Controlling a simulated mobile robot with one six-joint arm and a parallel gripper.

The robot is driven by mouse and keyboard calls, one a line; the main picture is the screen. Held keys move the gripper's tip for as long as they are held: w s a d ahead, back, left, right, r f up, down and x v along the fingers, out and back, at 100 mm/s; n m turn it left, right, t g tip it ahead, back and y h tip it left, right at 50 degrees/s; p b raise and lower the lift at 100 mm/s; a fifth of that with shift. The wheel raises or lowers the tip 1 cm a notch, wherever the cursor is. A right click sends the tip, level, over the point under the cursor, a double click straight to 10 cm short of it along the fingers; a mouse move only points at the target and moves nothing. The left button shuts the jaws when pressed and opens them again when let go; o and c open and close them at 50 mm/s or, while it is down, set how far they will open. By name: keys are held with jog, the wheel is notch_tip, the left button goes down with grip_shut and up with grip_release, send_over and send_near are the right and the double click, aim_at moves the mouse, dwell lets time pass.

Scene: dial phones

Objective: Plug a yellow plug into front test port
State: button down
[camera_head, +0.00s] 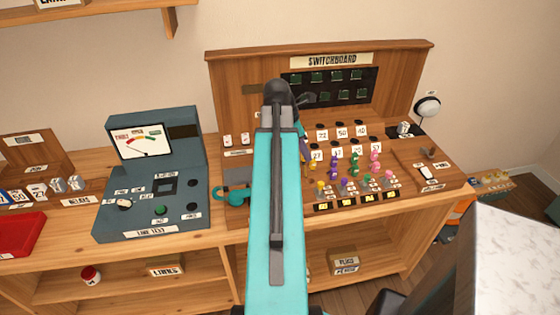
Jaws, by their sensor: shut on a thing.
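A yellow plug (320,186) stands in the front row of coloured plugs on the wooden switchboard (420,60), just right of my arm. The grey-blue line test box (140,219) stands on the counter left of my arm. Its right side has two dark round spots that look like ports, a rear one (193,183) and a front one (193,207). Their small labels are too small to read. Nothing is seen plugged into either. My teal arm rises through the middle of the view. My gripper is hidden behind it, so its jaws and anything in them cannot be seen.
Green, purple and pink plugs (375,160) stand on the switchboard's right part. A teal object (236,197) shows left of my arm, partly hidden. A red tray (18,235) lies at the far left. A white marbled surface (520,260) is close at lower right.

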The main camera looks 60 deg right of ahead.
jog(key=w+a+n, duration=0.1)
jog(key=w+a, duration=0.8)
jog(key=w, duration=0.5)
jog(key=w+a, duration=1)
jog(key=w, duration=0.5)
jog(key=w+a, duration=0.4)
jog(key=a, duration=0.6)
jog(key=w+a+n, duration=0.1)
jog(key=w+a, duration=0.4)
jog(key=a, duration=0.5)
jog(key=w+a, duration=0.4)
jog(key=a, duration=0.6)
jog(key=shift+w+a+f+n+t+h, duration=0.3)
jog(key=shift+w+f+n+t+h, duration=0.05)
jog(key=shift+f+n+t+h, duration=0.1)
